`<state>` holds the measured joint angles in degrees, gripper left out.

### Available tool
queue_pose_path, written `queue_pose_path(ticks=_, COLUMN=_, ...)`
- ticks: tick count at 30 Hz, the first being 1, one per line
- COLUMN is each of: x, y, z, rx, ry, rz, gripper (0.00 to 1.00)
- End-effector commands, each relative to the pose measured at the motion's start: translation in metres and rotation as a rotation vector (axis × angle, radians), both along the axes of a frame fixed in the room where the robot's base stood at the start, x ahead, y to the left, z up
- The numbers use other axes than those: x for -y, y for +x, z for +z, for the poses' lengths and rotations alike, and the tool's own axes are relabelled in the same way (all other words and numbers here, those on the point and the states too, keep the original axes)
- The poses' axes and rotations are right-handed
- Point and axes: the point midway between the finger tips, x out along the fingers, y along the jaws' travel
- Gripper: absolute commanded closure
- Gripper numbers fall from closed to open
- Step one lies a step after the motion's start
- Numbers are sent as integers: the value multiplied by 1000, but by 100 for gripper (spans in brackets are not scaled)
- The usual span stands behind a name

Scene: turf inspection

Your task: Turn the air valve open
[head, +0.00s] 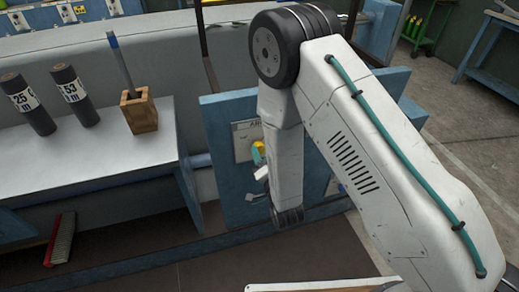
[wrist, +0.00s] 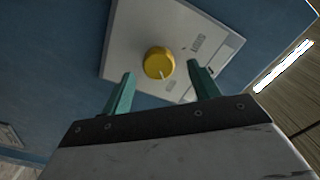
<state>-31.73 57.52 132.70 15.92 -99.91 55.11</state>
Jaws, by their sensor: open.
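The air valve is a yellow round knob (wrist: 159,63) with a pale pointer mark, set on a light grey plate (wrist: 150,25) on a blue panel. In the head view the knob (head: 258,152) shows at the left edge of my arm, partly hidden by it. My gripper (wrist: 161,82) has two green fingers spread apart, one on each side of the knob's lower part in the wrist view. The fingers look apart from the knob, with nothing between them. How far the tips are from the plate I cannot tell.
A grey-topped bench (head: 80,160) at the left carries two dark labelled cylinders (head: 68,92) and a wooden block (head: 139,111) with a tool in it. A red-and-white brush (head: 60,239) is below. A blue workbench (head: 492,55) stands far right, with open floor before it.

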Motion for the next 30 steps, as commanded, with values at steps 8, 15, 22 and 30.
queue_pose_path(ticks=8, x=9, y=-31, z=0, rx=-1, ry=0, rz=1, gripper=39)
queue_pose_path(ticks=15, x=10, y=-32, z=1, rx=1, ry=0, rz=-1, gripper=39)
queue_pose_path(ticks=22, x=10, y=-32, z=1, rx=1, ry=0, rz=-1, gripper=39)
queue_pose_path(ticks=30, x=13, y=-38, z=-46, rx=-188, ry=-175, rz=6, gripper=39)
